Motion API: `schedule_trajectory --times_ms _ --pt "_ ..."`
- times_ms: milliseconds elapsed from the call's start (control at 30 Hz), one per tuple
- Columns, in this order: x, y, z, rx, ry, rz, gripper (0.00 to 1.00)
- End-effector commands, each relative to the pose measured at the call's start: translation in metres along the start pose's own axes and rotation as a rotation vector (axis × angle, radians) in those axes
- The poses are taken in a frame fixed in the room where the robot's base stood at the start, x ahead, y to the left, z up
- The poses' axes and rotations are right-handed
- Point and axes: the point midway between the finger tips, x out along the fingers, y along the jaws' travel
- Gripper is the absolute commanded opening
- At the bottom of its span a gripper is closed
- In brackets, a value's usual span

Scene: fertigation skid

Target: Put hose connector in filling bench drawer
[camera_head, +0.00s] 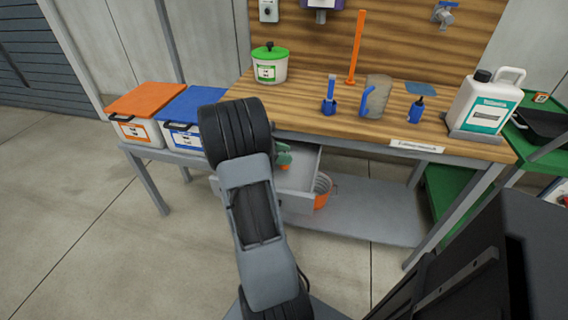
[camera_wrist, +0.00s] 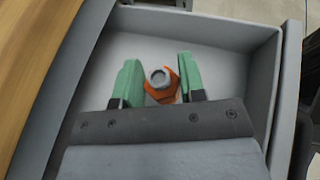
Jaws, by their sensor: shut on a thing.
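The filling bench drawer (camera_head: 299,172) is pulled open under the wooden bench top in the head view. In the wrist view the pale inside of the drawer (camera_wrist: 215,32) fills most of the picture. My gripper (camera_wrist: 158,72) has green fingers and is over or inside the open drawer; the exact height cannot be told. It is shut on the hose connector (camera_wrist: 161,93), an orange piece with a round grey end, between the fingers. In the head view my arm partly hides the drawer, and only a little green of my gripper (camera_head: 283,155) shows.
The bench top (camera_head: 300,103) holds a green-lidded tub (camera_head: 270,67), an orange upright rod (camera_head: 356,50), blue-handled tools and a white jug (camera_head: 487,104). Orange-lidded (camera_head: 145,102) and blue-lidded (camera_head: 190,106) boxes stand at left. An orange bucket (camera_head: 323,190) is on the lower shelf (camera_head: 365,215).

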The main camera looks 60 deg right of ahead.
Motion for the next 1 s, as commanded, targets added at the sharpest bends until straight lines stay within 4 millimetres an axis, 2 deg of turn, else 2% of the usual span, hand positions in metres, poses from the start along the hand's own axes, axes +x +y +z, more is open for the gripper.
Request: schedule_trajectory --times_ms 100,300,733,767,1000 --pt "0.008 0.006 -0.01 -0.003 -0.001 -0.002 0.15" --pt "0.017 0.005 -0.034 -0.003 0.0 0.0 0.15" --pt "0.018 0.005 -0.038 -0.001 0.0 -0.001 0.15" --pt "0.018 0.005 -0.037 -0.001 0.0 0.0 0.4" --pt "0.018 0.005 -0.037 -0.001 0.0 -0.001 0.63"
